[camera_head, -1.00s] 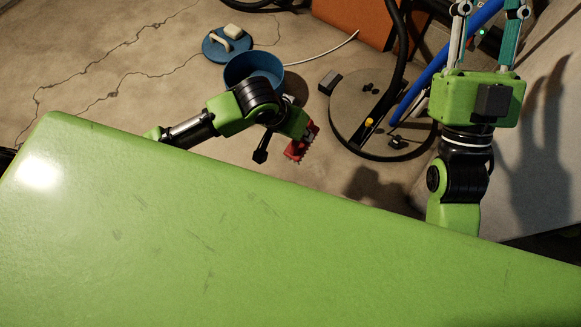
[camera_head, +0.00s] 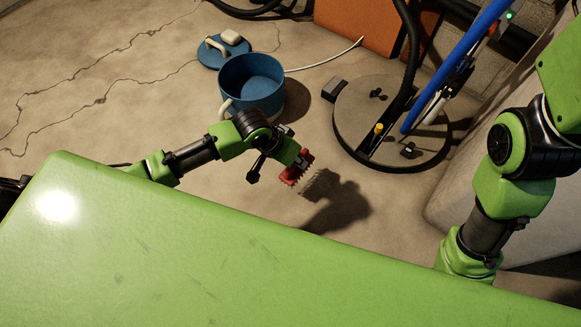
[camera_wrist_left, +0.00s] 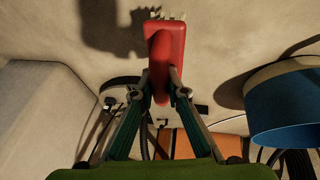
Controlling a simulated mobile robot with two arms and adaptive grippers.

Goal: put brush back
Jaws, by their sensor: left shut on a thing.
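The red brush (camera_head: 297,169) is in the air at the end of my left arm in the head view. In the left wrist view the brush (camera_wrist_left: 163,55) sits between the two fingertips, with pale bristles at its far end. My left gripper (camera_wrist_left: 163,88) is shut on it. In the head view the brush is below and right of the blue bucket, and its shadow falls on the floor to its right. Only links of my right arm show at the right edge; the right gripper is outside the frame.
The blue bucket (camera_head: 250,88) stands on the floor beside a blue lid with a pale handle (camera_head: 222,50). A round grey cover (camera_head: 400,140) with a black hose lies to the right. A small dark block (camera_head: 334,90) is between them. An orange box (camera_head: 358,30) stands behind.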

